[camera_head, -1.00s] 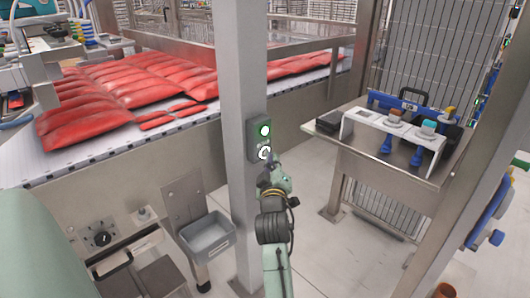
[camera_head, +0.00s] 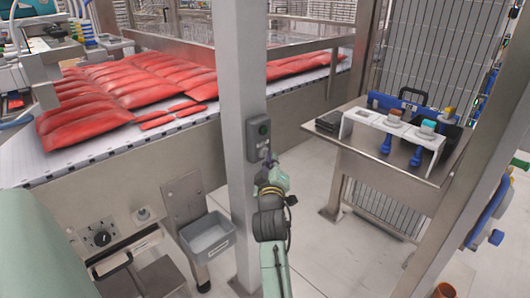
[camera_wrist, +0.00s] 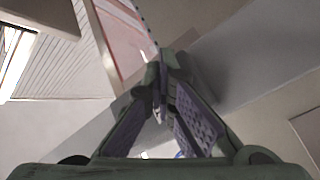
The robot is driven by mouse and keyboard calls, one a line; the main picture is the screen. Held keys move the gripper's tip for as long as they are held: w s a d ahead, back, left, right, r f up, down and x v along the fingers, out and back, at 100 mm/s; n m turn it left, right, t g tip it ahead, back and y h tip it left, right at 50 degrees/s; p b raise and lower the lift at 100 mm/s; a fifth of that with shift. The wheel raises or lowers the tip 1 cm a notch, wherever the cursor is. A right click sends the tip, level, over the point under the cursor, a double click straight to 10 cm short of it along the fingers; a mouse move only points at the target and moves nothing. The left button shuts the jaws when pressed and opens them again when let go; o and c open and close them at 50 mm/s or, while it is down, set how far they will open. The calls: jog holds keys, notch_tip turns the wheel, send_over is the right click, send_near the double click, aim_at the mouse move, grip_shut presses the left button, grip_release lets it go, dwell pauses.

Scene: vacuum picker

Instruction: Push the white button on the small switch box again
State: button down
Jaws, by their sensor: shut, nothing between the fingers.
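The small switch box (camera_head: 258,138) is a grey box fixed to the upright grey post (camera_head: 242,80) in the head view. Its upper round button is dark green and unlit. The white button on its lower part is mostly hidden by my gripper. My gripper (camera_head: 270,161) is at the lower front of the box, with its tips at or very close to the white button; I cannot tell whether they touch. In the wrist view, the fingers of my gripper (camera_wrist: 162,85) come together with nothing between them, and the tips cover what lies straight ahead.
A conveyor (camera_head: 200,114) carrying red bags runs behind the post. A metal table (camera_head: 395,150) with a white rack and blue-handled tools stands right. A grey bin (camera_head: 208,238) sits left of the post. Open floor lies between post and table.

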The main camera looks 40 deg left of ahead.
jog(key=shift+s+r, duration=0.1)
jog(key=shift+s+d, duration=0.1)
jog(key=shift+d, duration=0.25)
jog(key=d+p, duration=0.1)
jog(key=d, duration=0.4)
jog(key=shift+s+d+p, duration=0.15)
jog(key=shift+d+p, duration=0.15)
jog(key=shift+d, duration=0.1)
dwell(0.5)
